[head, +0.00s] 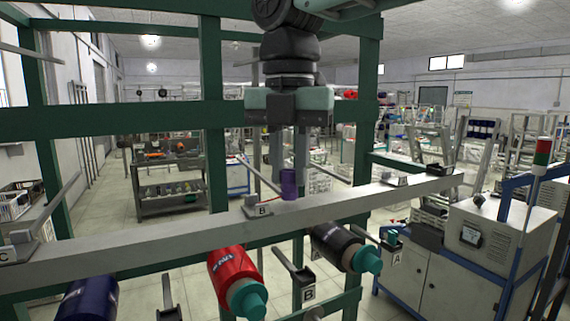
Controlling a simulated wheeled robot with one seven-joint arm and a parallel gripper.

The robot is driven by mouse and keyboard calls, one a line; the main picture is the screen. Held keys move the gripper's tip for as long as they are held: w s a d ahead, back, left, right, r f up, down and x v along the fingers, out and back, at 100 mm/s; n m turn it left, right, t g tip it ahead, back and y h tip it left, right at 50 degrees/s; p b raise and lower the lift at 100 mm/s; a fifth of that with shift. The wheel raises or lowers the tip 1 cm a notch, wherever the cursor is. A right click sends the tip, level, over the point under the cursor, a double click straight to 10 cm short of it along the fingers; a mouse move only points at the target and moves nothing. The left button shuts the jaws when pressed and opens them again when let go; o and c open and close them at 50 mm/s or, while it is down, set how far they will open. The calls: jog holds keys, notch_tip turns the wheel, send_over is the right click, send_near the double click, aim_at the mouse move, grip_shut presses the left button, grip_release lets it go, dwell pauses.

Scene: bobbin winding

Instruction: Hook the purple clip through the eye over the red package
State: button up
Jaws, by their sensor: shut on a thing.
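My gripper (289,170) hangs down from the top centre in the head view. Its two fingers are closed around the purple clip (289,186), a small purple piece at their tips. The clip is just above the pale beam (340,202), close to the right of the mount labelled B (263,210). A thin rod rises from that mount toward the upper left. The eye itself is too small to make out. The red package (232,268) with a teal cone end lies below the beam, lower left of the clip. Whether the clip touches the beam or mount, I cannot tell.
A black package (337,244) and a dark blue package (88,300) flank the red one. Mounts labelled A (402,181) and C (14,252) stand along the beam. Green frame posts and bars (120,122) surround the arm. A grey machine cabinet (470,255) stands at right.

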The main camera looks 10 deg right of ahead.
jog(key=shift+r, duration=0.1)
jog(key=shift+w+d+r+p, duration=0.1)
jog(key=shift+d+r+p, duration=0.15)
jog(key=shift+r+p, duration=0.9)
jog(key=shift+d+r+p, duration=0.2)
jog(key=shift+r+p, duration=0.95)
jog(key=shift+f, duration=0.15)
